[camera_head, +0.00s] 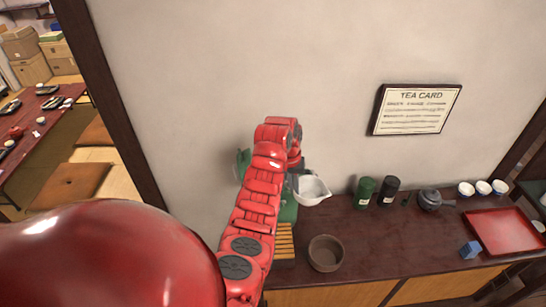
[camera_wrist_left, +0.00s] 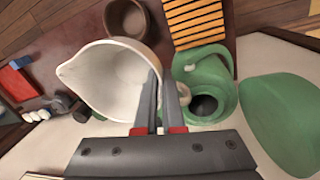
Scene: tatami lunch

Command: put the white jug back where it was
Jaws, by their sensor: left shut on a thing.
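The white jug (camera_head: 312,190) is at the back left of the dark counter, just right of my left arm. In the left wrist view the white jug (camera_wrist_left: 95,80) shows its open, empty inside and pouring lip. My left gripper (camera_wrist_left: 166,85) is shut on the jug at the side away from the lip. My own arm mostly hides this gripper in the head view. I cannot tell whether the jug touches the counter. My right gripper is not in view.
A green pot (camera_wrist_left: 205,90) stands close beside the jug, near a slatted wooden mat (camera_head: 285,242). A brown bowl (camera_head: 326,253) sits in front. Green (camera_head: 365,190) and black canisters (camera_head: 388,191), a grey teapot (camera_head: 430,200) and a red tray (camera_head: 500,232) are to the right.

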